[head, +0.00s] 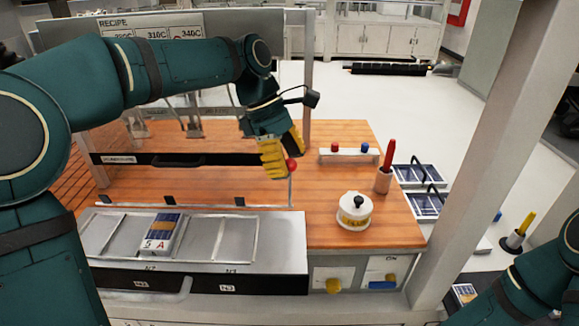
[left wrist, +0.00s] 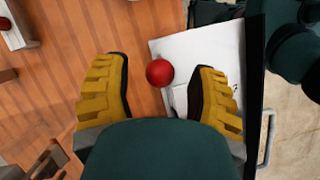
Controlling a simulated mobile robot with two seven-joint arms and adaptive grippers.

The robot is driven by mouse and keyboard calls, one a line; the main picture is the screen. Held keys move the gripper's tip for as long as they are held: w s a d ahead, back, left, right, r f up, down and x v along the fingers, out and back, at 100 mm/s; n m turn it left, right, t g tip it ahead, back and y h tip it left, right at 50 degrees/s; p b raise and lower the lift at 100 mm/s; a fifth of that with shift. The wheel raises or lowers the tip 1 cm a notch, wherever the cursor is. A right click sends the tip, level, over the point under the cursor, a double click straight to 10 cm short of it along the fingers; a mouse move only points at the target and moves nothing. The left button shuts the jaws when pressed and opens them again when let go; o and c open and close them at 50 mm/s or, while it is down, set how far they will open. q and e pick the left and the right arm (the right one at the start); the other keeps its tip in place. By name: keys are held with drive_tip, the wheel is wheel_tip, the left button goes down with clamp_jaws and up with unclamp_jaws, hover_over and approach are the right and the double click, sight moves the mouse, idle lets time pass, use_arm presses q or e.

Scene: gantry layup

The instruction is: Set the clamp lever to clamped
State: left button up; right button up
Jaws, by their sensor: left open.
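The clamp lever shows as a red ball knob (head: 291,165) on a thin upright rod, at the right end of the rail behind the metal tray. My left gripper (head: 286,158) is open and points down at the knob. In the left wrist view the red knob (left wrist: 160,73) lies between the tips of the two yellow fingers (left wrist: 162,66), with a gap on each side, nearer the right finger. Neither finger is seen to touch it. The rod's lower end and any clamp marking cannot be made out. My right gripper is out of view; only part of that arm shows.
To the right stand a white round pot (head: 354,212), a red-handled tool in a cup (head: 384,178) and a small block with red and blue knobs (head: 349,154). A white post rises at right.

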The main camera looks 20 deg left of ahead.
use_arm(q)
drive_tip(key=shift+d+f, duration=0.2)
drive_tip(key=shift+f, duration=0.3)
clamp_jaws()
